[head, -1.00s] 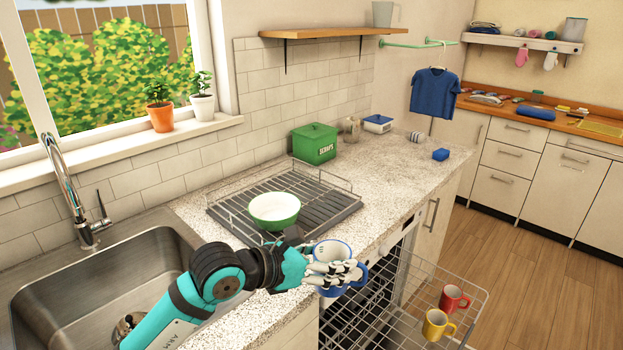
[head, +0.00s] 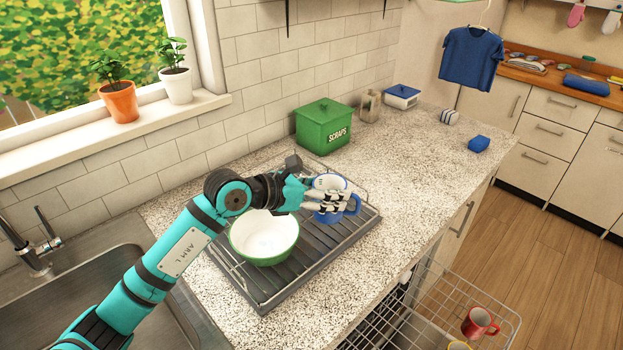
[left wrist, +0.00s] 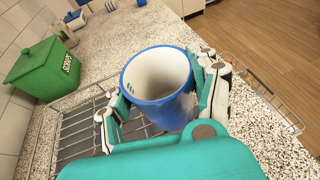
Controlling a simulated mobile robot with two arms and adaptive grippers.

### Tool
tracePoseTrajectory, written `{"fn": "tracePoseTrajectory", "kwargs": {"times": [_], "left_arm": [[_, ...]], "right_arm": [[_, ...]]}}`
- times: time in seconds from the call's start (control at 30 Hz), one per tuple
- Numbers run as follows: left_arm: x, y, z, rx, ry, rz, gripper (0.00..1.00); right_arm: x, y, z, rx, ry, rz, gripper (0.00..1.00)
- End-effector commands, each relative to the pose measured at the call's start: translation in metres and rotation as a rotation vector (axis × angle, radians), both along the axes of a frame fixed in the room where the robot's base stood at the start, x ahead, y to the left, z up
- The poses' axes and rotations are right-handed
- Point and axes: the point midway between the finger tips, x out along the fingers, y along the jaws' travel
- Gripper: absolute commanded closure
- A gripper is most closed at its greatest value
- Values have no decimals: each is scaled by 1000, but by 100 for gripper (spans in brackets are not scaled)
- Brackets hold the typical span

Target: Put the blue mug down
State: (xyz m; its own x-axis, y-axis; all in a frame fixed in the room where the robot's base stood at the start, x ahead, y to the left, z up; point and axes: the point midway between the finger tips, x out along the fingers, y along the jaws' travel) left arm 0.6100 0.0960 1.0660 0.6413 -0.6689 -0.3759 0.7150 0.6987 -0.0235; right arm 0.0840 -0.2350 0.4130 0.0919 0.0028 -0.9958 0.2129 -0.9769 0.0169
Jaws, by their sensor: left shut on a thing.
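The blue mug (head: 331,186) has a white inside and a blue handle on its right side. My left gripper (head: 322,200) is shut on it, with fingers around its body. In the head view the mug is upright or nearly so, over the right part of the drying rack (head: 300,262). I cannot tell whether its base touches the rack. In the left wrist view the mug (left wrist: 158,85) sits between the fingers, its opening facing the camera, empty. My right gripper is not in view.
A green and white bowl (head: 265,238) stands on the rack, left of the mug. A green scraps box (head: 323,127) stands behind the rack. The counter (head: 420,160) to the right is mostly clear. The pulled-out dishwasher basket (head: 460,300) holds a red mug (head: 480,322).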

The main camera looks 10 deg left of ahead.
Motion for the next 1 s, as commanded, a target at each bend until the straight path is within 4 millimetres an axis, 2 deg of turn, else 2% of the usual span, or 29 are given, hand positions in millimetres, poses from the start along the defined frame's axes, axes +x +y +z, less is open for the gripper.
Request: {"fn": "tracePoseTrajectory", "kwargs": {"times": [0.1,0.3,0.53,0.73,1.0], "left_arm": [[28,19,1,-4,1,5,82],[59,41,-4,-3,-1,2,82],[75,52,-8,-5,1,2,82],[73,51,-37,-5,1,1,82],[73,51,-42,-2,-3,0,82]], "right_arm": [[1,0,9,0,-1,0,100],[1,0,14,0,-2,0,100],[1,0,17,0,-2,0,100],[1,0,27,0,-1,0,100],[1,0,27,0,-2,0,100]]}}
